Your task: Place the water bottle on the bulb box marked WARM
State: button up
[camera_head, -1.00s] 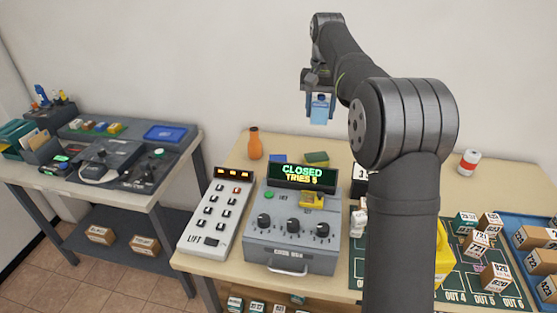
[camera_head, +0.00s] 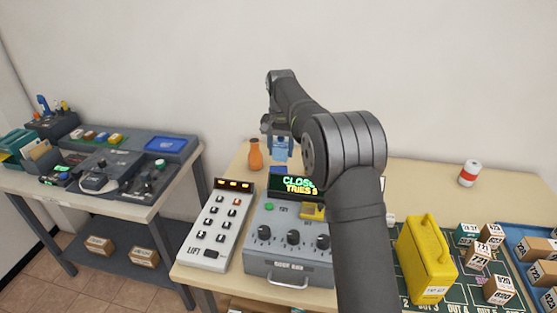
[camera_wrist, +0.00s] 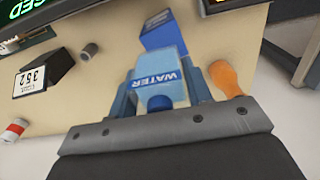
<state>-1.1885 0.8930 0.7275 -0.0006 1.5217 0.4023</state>
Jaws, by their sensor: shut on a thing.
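The water bottle (camera_head: 281,150) is light blue with a dark blue cap. Its WATER label shows in the wrist view (camera_wrist: 158,80). My gripper (camera_head: 279,138) is shut on it and holds it over the back of the desk. A blue box (camera_head: 277,170) stands on the desk just below the bottle in the head view. In the wrist view the blue box (camera_wrist: 160,36) shows just beyond the bottle, partly hidden. Its marking is too small to read, so I cannot tell whether it says WARM.
A yellow case (camera_head: 426,258) and a red-white can (camera_head: 468,173) stand to the right. My arm hides part of the desk.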

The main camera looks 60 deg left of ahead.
aim_at(278, 160)
jog(key=shift+s+a+f, duration=0.25)
jog(key=shift+a+f, duration=0.1)
jog(key=shift+f, duration=1.85)
jog(key=shift+f, duration=0.1)
jog(key=shift+f, duration=0.1)
jog(key=o, duration=1)
jog(key=shift+o, duration=0.2)
notch_tip(278, 160, up, 12)
jog(key=shift+r, duration=0.2)
